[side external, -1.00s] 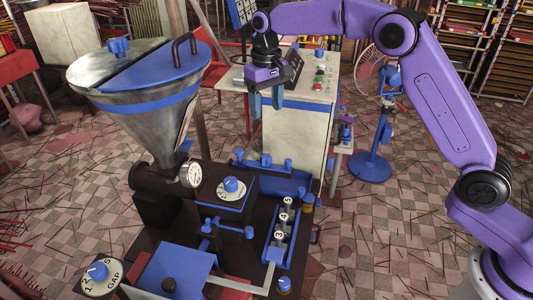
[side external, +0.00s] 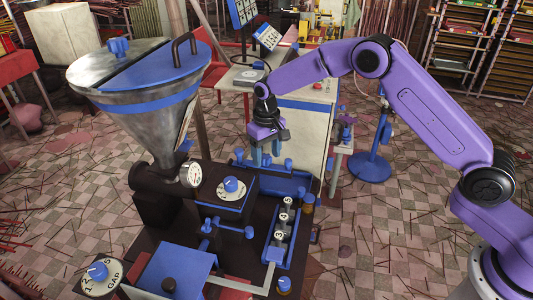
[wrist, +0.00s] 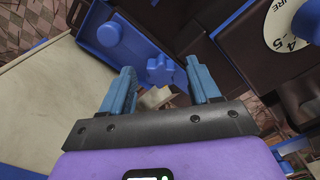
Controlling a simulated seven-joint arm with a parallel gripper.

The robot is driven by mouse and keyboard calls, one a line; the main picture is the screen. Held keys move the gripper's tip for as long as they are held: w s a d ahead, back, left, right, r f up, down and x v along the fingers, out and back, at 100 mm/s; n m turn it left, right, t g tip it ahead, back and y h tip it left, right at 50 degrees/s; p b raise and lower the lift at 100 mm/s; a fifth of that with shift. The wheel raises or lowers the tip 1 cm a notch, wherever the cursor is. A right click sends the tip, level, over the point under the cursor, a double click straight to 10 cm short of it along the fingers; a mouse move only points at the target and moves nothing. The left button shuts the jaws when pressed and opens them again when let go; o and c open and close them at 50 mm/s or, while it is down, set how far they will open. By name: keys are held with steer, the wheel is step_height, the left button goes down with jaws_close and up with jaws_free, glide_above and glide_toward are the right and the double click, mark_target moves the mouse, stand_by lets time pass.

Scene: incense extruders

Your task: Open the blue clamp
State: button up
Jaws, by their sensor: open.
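The machine carries several blue fittings, and I cannot tell for certain which one is the clamp. A blue trough-like part (side external: 285,183) with blue knobs lies along the machine's back right. A blue bar handle (side external: 228,229) with rounded ends sits nearer, in front of the dial. My gripper (side external: 265,160) is open and points down at the trough-like part, partly covering it. In the wrist view, a lobed blue knob (wrist: 166,72) shows between my open fingers (wrist: 160,85). A round blue knob (wrist: 109,33) is to its left. I see nothing held.
A steel hopper (side external: 150,110) with a blue lid rises at left. A pressure gauge (side external: 191,174) and a blue-knobbed dial (side external: 232,188) stand on the machine. A numbered rack (side external: 283,225) is at its right. A pale cabinet (side external: 298,130) stands close behind my gripper.

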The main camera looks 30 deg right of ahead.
steer(key=shift+f, duration=0.15)
jaws_close()
steer(key=shift+n, duration=0.4)
steer(key=n, duration=0.3)
steer(key=shift+n, duration=0.3)
steer(key=shift+w+n, duration=0.1)
steer(key=shift+n, duration=2.2)
